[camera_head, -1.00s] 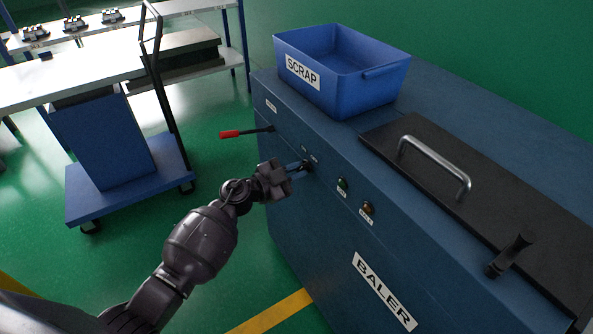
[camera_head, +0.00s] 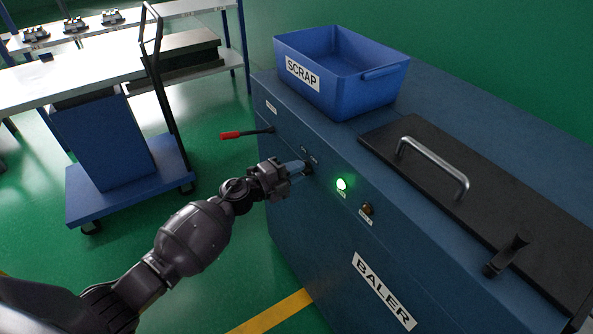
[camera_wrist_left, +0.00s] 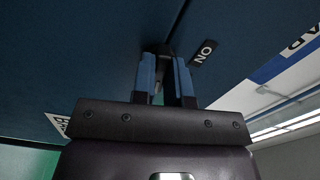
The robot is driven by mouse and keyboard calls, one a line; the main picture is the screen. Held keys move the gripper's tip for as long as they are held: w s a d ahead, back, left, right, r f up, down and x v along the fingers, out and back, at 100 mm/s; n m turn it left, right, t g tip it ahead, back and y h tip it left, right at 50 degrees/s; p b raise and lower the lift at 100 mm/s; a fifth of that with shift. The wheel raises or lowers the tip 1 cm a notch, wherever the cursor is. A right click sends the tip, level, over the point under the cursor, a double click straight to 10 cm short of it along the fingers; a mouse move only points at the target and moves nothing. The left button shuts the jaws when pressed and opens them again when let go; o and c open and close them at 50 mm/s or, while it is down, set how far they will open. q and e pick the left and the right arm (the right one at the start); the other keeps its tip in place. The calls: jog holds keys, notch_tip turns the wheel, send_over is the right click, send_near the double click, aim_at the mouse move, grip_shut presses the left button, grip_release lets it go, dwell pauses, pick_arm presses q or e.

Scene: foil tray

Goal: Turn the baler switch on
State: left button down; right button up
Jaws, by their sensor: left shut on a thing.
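The baler (camera_head: 320,235) is a dark blue cabinet with a black lid on top. Its switch (camera_head: 308,168) is a small dark knob on the front face, largely covered by my fingers. My left gripper (camera_head: 303,168) is shut on the switch knob. In the left wrist view the blue fingers (camera_wrist_left: 164,78) close around the dark knob (camera_wrist_left: 165,49), beside an ON label (camera_wrist_left: 203,53). A green lamp (camera_head: 341,184) right of the switch is lit bright. My right gripper is not in view.
A red-handled lever (camera_head: 231,135) sticks out left of the switch. An amber button or lamp (camera_head: 367,208) sits to the right. A blue SCRAP bin (camera_head: 320,92) stands on top. A blue cart (camera_head: 120,185) stands at left on green floor.

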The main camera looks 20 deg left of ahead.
pick_arm(q)
jog(key=shift+m, duration=1)
jog(key=c, duration=1.1)
grip_release()
jog(key=shift+c, duration=0.2)
jog(key=shift+a, duration=0.1)
jog(key=v, duration=1)
jog(key=shift+s+a+p, duration=0.25)
jog(key=shift+s+p, duration=0.1)
jog(key=shift+p, duration=0.05)
